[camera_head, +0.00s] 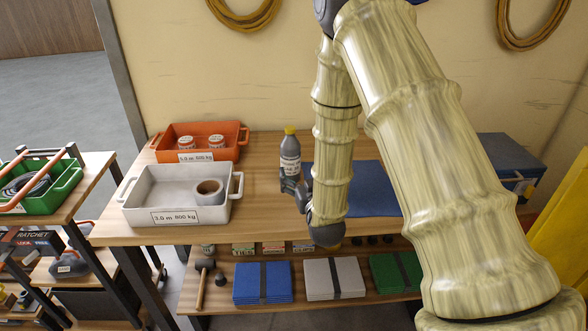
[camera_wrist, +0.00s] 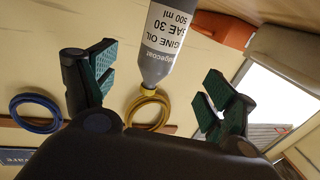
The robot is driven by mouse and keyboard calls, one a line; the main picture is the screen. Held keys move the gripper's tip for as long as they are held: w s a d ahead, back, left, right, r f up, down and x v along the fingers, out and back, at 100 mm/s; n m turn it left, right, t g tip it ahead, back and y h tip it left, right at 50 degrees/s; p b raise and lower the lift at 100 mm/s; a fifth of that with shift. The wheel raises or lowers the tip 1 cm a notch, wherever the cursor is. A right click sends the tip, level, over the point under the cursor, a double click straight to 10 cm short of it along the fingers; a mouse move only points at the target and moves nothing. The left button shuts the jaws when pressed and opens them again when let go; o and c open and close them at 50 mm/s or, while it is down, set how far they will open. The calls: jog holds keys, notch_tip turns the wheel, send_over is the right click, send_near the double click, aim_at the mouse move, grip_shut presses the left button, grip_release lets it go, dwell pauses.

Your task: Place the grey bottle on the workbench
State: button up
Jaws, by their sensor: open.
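The grey bottle (camera_head: 290,158) has a yellow cap and a white label. It appears upright over the wooden workbench (camera_head: 262,205), just left of the blue mat; my gripper hides its base, so I cannot tell whether it touches the bench top. My gripper (camera_head: 294,187) is low in front of the bottle. In the wrist view the bottle (camera_wrist: 164,42) shows upside down, cap downward, between the two spread fingers of the gripper (camera_wrist: 162,88). Gaps show on both sides, and the fingers are open.
A white tray (camera_head: 138,207) holding a tape roll (camera_head: 209,190) stands left of the bottle. An orange tray (camera_head: 240,152) with two cans is behind it. A blue mat (camera_head: 372,190) lies right, partly behind my arm. A blue box (camera_head: 510,160) stands far right.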

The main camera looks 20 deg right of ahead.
aim_at(291, 151)
jog(key=f+b, duration=0.1)
jog(key=b, duration=0.4)
jog(key=shift+w+a, duration=0.1)
jog(key=shift+w, duration=0.3)
jog(key=shift+r+b, duration=0.15)
jog(key=shift+b, duration=0.8)
jog(key=shift+w+d+r+p, duration=0.2)
jog(key=shift+w+p, duration=0.15)
jog(key=shift+w, duration=1.5)
jog(key=shift+w+d+r+p, duration=0.1)
jog(key=shift+w+d+p, duration=0.2)
jog(key=shift+w, duration=1.5)
jog(key=shift+w+d+r+p, duration=0.15)
jog(key=shift+w+p, duration=0.2)
jog(key=shift+w, duration=1.5)
jog(key=shift+r, duration=0.1)
jog(key=c, duration=1.6)
